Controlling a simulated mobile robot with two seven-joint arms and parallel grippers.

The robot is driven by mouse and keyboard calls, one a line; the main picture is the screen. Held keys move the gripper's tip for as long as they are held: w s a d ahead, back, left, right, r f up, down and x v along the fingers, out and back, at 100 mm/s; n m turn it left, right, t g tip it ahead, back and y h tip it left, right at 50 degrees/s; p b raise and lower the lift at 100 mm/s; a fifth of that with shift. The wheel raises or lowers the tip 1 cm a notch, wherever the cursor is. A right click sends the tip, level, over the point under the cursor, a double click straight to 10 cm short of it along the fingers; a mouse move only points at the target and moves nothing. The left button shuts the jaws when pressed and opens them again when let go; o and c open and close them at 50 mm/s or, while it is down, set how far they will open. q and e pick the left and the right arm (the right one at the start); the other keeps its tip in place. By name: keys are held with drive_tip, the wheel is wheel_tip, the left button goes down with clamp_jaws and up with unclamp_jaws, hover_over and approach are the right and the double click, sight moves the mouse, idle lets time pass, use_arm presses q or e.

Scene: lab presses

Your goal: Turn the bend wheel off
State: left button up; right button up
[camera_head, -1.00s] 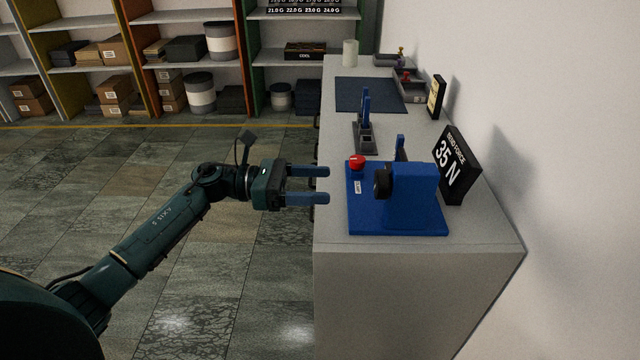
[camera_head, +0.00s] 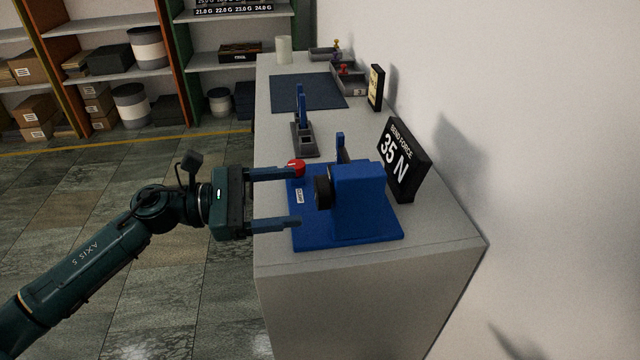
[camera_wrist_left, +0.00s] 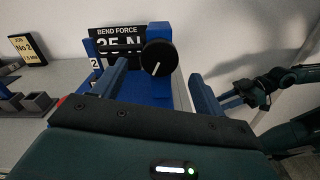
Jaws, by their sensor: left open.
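The bend wheel (camera_head: 322,192) is a black round knob on the left face of the blue press (camera_head: 358,200). In the left wrist view the wheel (camera_wrist_left: 158,57) faces me, with a white pointer line running from its middle toward the lower edge, tilted slightly left. My left gripper (camera_head: 297,197) is open, its two blue fingers reaching over the press base just left of the wheel. In the left wrist view the fingers lie on either side of the wheel, apart from it. My right arm (camera_wrist_left: 270,88) shows at the right of that view; its jaws are unclear.
A red button (camera_head: 296,168) sits on the press base by the upper finger. A "BEND FORCE 35 N" sign (camera_head: 402,160) stands behind the press. A grey and blue fixture (camera_head: 304,135), dark mat (camera_head: 306,92) and small sign (camera_head: 376,88) are farther along the bench (camera_head: 275,258).

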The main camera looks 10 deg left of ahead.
sight(316, 193)
use_arm(q)
drive_tip(key=p+x, duration=0.1)
drive_tip(key=x, duration=0.3)
drive_tip(key=shift+w+d+r, duration=0.15)
drive_tip(key=shift+d, duration=0.2)
drive_tip(key=shift+x, duration=0.8)
use_arm(e)
drive_tip(key=shift+w+r+n, duration=0.2)
drive_tip(key=shift+r+n, duration=0.1)
drive_tip(key=shift+r, duration=0.4)
use_arm(q)
drive_tip(key=c, duration=1)
drive_tip(key=n+p, duration=0.1)
drive_tip(key=n, duration=0.4)
drive_tip(key=shift+n, duration=0.4)
use_arm(e)
drive_tip(key=shift+d+r, duration=0.15)
drive_tip(key=shift+r, duration=0.05)
drive_tip(key=shift+s+f, duration=0.1)
drive_tip(key=shift+f, duration=0.05)
